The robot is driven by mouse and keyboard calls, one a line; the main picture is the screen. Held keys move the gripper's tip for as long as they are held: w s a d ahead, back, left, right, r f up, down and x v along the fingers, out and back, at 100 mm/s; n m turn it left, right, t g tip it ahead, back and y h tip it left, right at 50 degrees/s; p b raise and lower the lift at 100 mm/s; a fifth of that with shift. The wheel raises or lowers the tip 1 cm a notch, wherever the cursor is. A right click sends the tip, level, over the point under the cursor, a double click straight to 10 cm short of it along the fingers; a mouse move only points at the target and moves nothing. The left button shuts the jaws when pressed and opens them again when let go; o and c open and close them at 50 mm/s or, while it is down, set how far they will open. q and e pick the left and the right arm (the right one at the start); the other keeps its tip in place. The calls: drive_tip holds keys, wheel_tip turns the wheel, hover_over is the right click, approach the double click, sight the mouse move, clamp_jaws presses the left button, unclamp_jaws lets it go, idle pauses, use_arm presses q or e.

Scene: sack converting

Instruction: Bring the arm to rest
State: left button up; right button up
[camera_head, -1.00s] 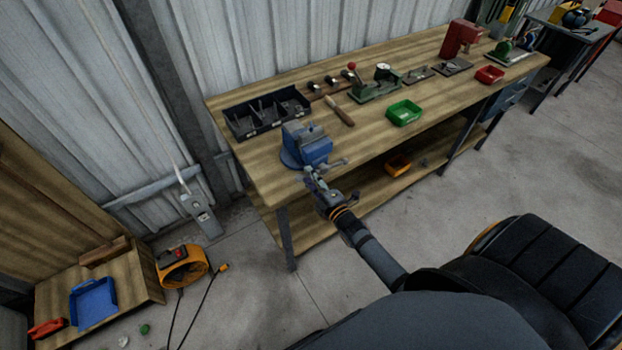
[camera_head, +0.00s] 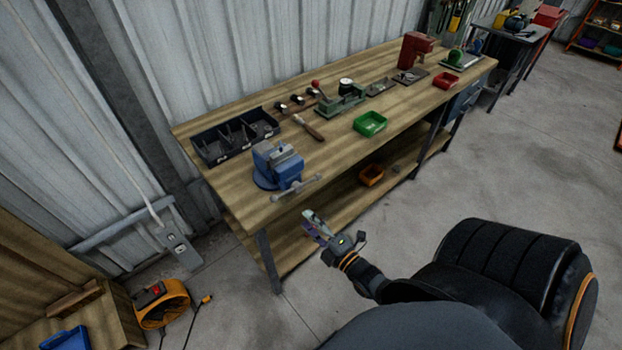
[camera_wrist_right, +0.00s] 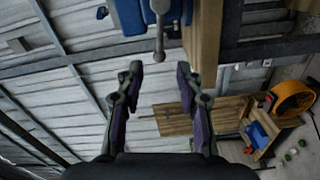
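My right gripper (camera_head: 313,228) is in front of the workbench's front edge, below the height of the blue vise (camera_head: 278,166). In the right wrist view the two fingers of my right gripper (camera_wrist_right: 158,82) stand apart with nothing between them. The vise's grey handle (camera_wrist_right: 159,22) shows beyond the fingertips in that view, apart from them. My left gripper is in neither view.
The wooden workbench (camera_head: 222,187) carries a black divided tray (camera_head: 235,139), a green bin (camera_head: 370,124) and a red bin (camera_head: 445,80). An orange bin (camera_head: 371,175) is on its lower shelf. An orange fan (camera_head: 163,304) stands at lower left. The concrete floor at right is clear.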

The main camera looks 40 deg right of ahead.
idle(0.5)
drive_tip(key=s+d+f+m+g+h, duration=0.1)
drive_tip(key=s+f+m+g, duration=0.25)
drive_tip(key=f, duration=0.65)
drive_tip(key=s+d+f+m+g+b, duration=0.1)
drive_tip(key=s+f+m+g, duration=0.25)
drive_tip(key=f, duration=0.65)
drive_tip(key=s+d+f+m+g+h, duration=0.15)
drive_tip(key=s+f, duration=0.35)
drive_tip(key=f, duration=0.5)
drive_tip(key=s+a+f+m+g, duration=0.1)
drive_tip(key=s+f+m+g, duration=0.3)
drive_tip(key=s, duration=0.5)
drive_tip(key=s+a+f+m+g, duration=0.2)
drive_tip(key=s+f+m+g, duration=0.2)
drive_tip(key=s+f, duration=0.4)
drive_tip(key=s+b, duration=0.1)
drive_tip(key=s, duration=0.1)
drive_tip(key=shift+s+f, duration=0.15)
drive_tip(key=shift+s, duration=0.15)
drive_tip(key=shift+y, duration=0.25)
